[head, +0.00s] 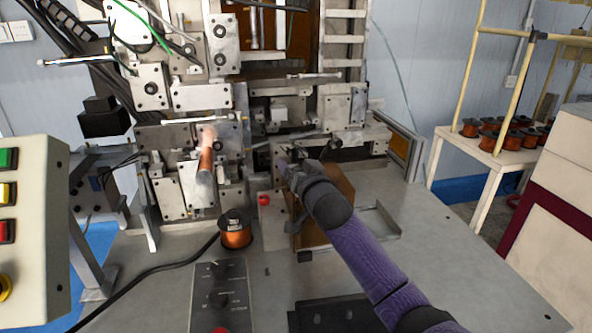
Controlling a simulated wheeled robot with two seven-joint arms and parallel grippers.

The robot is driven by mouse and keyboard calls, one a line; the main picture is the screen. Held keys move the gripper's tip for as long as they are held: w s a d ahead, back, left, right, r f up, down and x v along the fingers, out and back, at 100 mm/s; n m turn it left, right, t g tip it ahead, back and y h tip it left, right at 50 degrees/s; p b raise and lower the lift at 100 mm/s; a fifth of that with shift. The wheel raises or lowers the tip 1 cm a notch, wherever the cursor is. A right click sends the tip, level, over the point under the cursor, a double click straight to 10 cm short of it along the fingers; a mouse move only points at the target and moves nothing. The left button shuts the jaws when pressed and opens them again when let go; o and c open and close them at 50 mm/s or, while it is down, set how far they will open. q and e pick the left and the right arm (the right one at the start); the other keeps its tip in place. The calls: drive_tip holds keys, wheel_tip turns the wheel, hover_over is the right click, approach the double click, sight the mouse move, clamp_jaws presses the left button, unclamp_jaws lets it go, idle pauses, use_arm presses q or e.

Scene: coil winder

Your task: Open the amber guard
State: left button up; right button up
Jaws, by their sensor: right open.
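The amber guard (342,181) is a brownish-amber panel at the lower front of the coil winder, right of centre. My right arm crosses in front of it and hides much of its middle. My right gripper (287,171) is at the guard's upper left, close to the metal parts of the machine. Its jaws are open, but they are small and partly hidden by my wrist. I cannot tell whether they touch the guard. My left gripper is out of view.
A copper wire spool (236,231) stands left of the guard, behind a grey control box (219,296). A button panel (28,230) stands at the left edge. A rack with several spools (508,138) is at the right. The grey table is clear at the right front.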

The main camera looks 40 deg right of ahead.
drive_tip(key=shift+w, duration=0.15)
clamp_jaws()
idle(1.4)
